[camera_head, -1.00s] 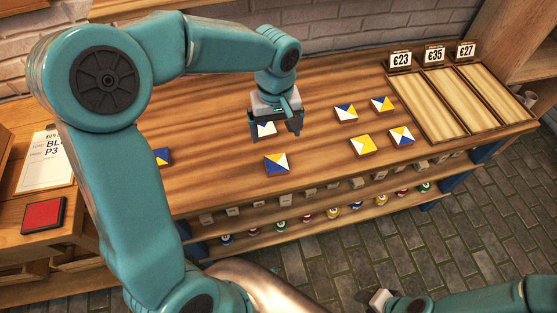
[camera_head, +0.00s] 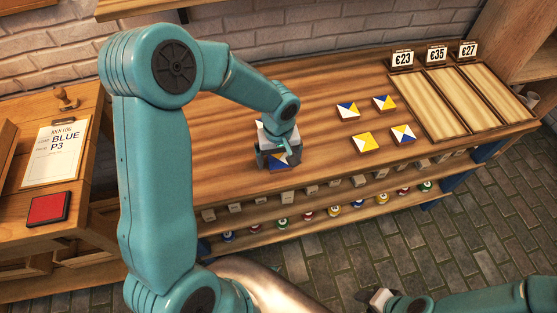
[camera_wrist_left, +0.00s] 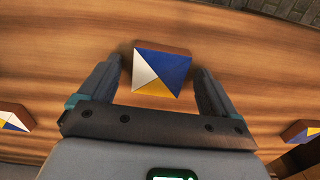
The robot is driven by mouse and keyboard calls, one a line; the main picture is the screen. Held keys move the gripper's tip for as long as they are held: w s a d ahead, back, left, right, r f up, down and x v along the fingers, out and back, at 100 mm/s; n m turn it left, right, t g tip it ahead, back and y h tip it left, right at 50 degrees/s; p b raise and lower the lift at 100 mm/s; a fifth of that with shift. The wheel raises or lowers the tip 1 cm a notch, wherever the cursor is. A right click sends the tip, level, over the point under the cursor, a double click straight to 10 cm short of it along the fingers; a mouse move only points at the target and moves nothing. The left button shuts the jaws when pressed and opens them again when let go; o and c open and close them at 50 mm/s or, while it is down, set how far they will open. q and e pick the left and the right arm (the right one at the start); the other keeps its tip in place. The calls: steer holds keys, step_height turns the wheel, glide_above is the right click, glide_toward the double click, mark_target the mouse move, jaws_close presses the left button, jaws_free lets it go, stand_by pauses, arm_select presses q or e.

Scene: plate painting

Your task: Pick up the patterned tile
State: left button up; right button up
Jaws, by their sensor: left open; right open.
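A patterned tile (camera_wrist_left: 162,72) in blue, white and yellow lies on the wooden counter. In the left wrist view it sits between the fingers of my left gripper (camera_wrist_left: 158,80), with a gap to the finger on each side. My left gripper is open. In the head view the gripper (camera_head: 277,160) is down at the tile's spot near the counter's front edge, and the tile (camera_head: 280,164) is partly hidden by it. Several more patterned tiles (camera_head: 363,142) lie to the right. My right gripper (camera_head: 380,299) is open at the bottom edge, away from the counter.
Three wooden trays (camera_head: 427,102) with price cards stand at the counter's right end. A side table at left holds a clipboard (camera_head: 55,155), a red pad (camera_head: 48,209) and a stamp (camera_head: 64,97). Shelves with small pots (camera_head: 333,211) run below the counter's front.

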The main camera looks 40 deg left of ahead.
arm_select(q)
steer(key=shift+w, duration=0.15)
steer(key=c, duration=1.2)
steer(key=shift+r, duration=0.1)
